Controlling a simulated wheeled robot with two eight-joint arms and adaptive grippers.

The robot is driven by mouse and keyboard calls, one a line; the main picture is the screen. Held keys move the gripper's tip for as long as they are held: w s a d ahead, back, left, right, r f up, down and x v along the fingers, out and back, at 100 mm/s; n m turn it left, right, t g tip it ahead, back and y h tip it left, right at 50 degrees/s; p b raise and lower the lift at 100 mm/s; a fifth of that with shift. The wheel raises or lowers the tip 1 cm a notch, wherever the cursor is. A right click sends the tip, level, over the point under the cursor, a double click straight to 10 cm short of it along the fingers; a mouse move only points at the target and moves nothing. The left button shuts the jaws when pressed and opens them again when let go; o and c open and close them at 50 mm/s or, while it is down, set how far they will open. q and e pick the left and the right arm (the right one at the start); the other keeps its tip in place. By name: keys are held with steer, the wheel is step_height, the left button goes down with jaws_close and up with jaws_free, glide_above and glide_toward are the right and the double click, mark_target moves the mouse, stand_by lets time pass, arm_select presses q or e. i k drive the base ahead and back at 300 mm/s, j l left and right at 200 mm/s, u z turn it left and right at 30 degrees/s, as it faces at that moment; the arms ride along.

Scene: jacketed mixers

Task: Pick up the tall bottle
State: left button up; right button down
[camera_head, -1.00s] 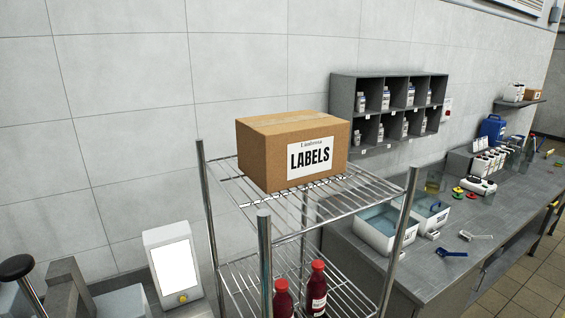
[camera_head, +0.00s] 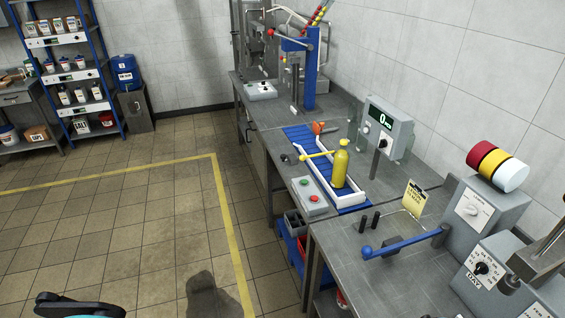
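A button box (camera_head: 309,195) lies left of the conveyor. A grey display unit (camera_head: 388,128) stands behind the bottle. A blue lever (camera_head: 403,243) juts over the nearer bench. A blue press (camera_head: 309,70) stands farther back. The tiled floor (camera_head: 130,200) left of the benches is mostly clear.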

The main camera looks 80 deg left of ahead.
mark_target(341, 157)
steer(key=i+j+u, duration=0.1)
steer(key=u, duration=2.25)
steer(key=i+j+z, duration=0.1)
steer(key=z, duration=0.6)
steer(key=i+j+z, duration=0.15)
steer(key=j+z, duration=0.15)
steer(key=i+j+z, duration=0.15)
steer(key=j+z, duration=0.15)
steer(key=i+j+z, duration=0.1)
steer(key=j+z, duration=0.2)
steer(key=j, duration=0.2)
steer(key=i+j, duration=0.1)
steer(key=j, duration=0.55)
steer(key=i+j+z, duration=0.1)
steer(key=j, duration=0.6)
